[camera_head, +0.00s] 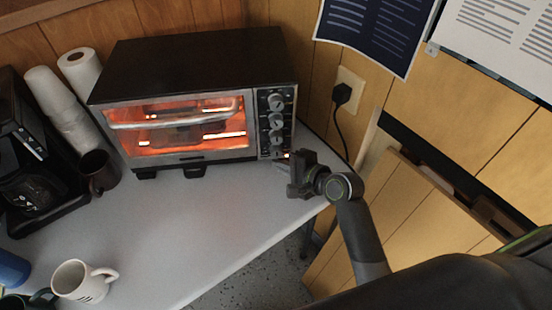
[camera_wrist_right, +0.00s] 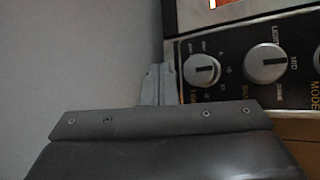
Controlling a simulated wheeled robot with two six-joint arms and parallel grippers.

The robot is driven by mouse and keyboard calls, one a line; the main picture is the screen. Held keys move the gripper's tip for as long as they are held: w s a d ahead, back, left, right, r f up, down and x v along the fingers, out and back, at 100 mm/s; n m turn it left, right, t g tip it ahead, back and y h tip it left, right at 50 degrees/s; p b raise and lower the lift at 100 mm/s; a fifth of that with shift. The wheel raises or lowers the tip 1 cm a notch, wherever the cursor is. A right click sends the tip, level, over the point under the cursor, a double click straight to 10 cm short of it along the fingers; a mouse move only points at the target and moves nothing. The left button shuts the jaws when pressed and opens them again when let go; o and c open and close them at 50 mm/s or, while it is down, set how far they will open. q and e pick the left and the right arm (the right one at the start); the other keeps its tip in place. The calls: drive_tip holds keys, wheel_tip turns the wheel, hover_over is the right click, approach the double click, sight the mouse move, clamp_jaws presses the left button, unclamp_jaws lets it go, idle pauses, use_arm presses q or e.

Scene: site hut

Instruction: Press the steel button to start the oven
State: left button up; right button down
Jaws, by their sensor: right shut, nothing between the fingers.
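The toaster oven (camera_head: 190,85) stands on the grey table with its heating elements glowing orange behind the glass door. My right gripper (camera_head: 285,166) is shut and empty at the foot of this panel. In the right wrist view the shut fingers (camera_wrist_right: 157,82) reach the panel's lower end, beside the lowest knob (camera_wrist_right: 202,70). I cannot make out the steel button; the fingers may cover it. My left gripper is not in view.
A coffee maker (camera_head: 38,165), stacked cups (camera_head: 62,105), a paper roll (camera_head: 80,70) and a brown mug (camera_head: 98,172) stand left of the oven. A white mug (camera_head: 80,281) is at the front left. An outlet with a plug (camera_head: 344,92) is on the right wall. The table's middle is clear.

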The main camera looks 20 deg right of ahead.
drive_tip(key=shift+s, duration=0.2)
drive_tip(key=shift+s+a+r+p, duration=0.1)
drive_tip(key=shift+s+p, duration=0.3)
drive_tip(key=shift+p, duration=0.15)
drive_tip(key=shift+s, duration=0.25)
drive_tip(key=shift+s+a+p, duration=0.15)
drive_tip(key=shift+s+p, duration=0.3)
drive_tip(key=shift+s, duration=0.2)
drive_tip(key=shift+s+a+p, duration=0.15)
drive_tip(key=shift+s+p, duration=0.15)
drive_tip(key=shift+s, duration=0.6)
drive_tip(key=shift+s+a+p, duration=0.15)
drive_tip(key=shift+s+p, duration=0.1)
drive_tip(key=shift+s, duration=0.65)
